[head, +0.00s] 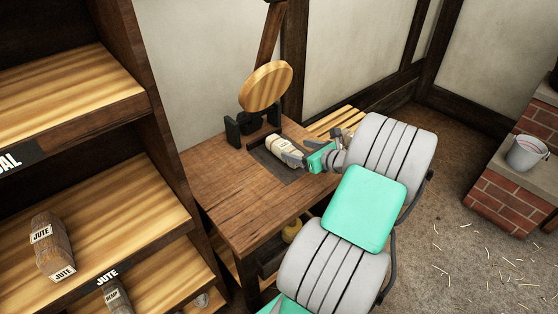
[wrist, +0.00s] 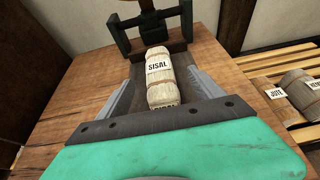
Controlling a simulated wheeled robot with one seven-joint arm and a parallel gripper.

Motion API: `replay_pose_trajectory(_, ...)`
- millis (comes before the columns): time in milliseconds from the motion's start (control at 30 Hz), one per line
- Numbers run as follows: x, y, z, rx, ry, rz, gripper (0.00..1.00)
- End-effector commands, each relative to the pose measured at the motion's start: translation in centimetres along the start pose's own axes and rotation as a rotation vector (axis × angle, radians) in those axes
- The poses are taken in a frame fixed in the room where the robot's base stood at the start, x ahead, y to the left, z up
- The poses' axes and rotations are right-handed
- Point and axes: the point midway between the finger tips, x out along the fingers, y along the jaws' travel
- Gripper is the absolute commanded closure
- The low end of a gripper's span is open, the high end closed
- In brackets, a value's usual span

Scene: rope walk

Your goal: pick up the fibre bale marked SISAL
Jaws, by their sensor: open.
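The fibre bale marked SISAL (wrist: 161,80) is a pale, tied bundle with a white label. It lies on a dark strip (wrist: 120,105) let into the wooden table. In the head view the bale (head: 284,148) lies near the table's back, partly hidden by my gripper. My gripper (head: 297,159) reaches in from the right. In the wrist view its two grey jaws (wrist: 161,88) are open, one on each side of the bale, with gaps visible between them and it. The near end of the bale is partly hidden by my gripper's dark bar.
A shelf (head: 115,215) at left holds a JUTE bale (head: 54,248) and a second bale below. A dark stand with a round wooden disc (head: 266,86) rises behind the SISAL bale. A slatted pallet (wrist: 268,80) with bales lies right of the table. A bucket (head: 526,152) stands on brickwork.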

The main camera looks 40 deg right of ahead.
Motion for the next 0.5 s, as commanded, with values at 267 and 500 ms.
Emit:
replay_pose_trajectory(267, 4.8, 0.7, -0.2, -0.005, 0.000, 0.019, 0.24)
replay_pose_trajectory(500, 7.8, 0.5, 0.0, -0.006, 0.001, 0.015, 0.24)
